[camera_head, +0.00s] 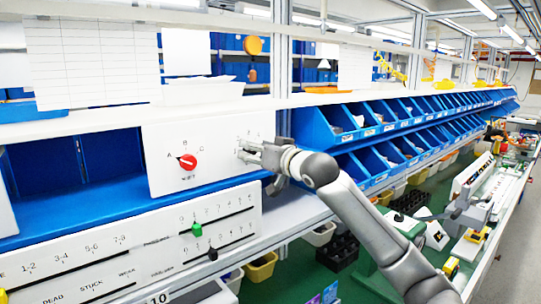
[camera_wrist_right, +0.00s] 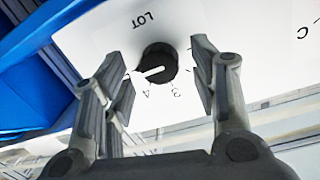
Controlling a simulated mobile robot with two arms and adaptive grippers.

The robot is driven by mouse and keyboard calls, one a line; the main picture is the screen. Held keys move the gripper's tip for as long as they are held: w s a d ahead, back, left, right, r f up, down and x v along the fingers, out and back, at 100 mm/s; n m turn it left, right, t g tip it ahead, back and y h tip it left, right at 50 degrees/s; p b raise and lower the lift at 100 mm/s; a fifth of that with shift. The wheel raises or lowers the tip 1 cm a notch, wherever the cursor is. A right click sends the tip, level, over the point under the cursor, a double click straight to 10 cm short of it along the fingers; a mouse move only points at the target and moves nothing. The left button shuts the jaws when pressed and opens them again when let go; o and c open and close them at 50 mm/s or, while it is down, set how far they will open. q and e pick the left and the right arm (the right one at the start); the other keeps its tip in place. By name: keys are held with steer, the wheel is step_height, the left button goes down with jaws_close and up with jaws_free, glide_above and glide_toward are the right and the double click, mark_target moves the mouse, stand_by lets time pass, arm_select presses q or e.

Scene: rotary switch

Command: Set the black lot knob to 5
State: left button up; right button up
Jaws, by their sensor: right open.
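The black LOT knob (camera_wrist_right: 157,63) sits on a white panel (camera_wrist_right: 262,35) in the right wrist view. Its white pointer line aims to the picture's left, slightly down. The digits 4 and 3 show below it; other digits are not readable, and the left finger covers part of the panel on that side. My right gripper (camera_wrist_right: 161,77) is open, with one finger on each side of the knob; contact cannot be told. My left gripper is not in view.
A red knob (camera_head: 187,162) with letters A, B, C is left of my gripper on the same panel. Below are sliders with a green handle (camera_head: 197,229) and a black handle (camera_head: 212,254). Blue bins (camera_head: 345,122) line the shelf to the right.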

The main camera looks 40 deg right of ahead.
steer(key=s+a, duration=0.1)
steer(key=s, duration=1)
steer(key=shift+s+a+r, duration=0.2)
steer(key=shift+a+r, duration=0.15)
steer(key=shift+a, duration=0.05)
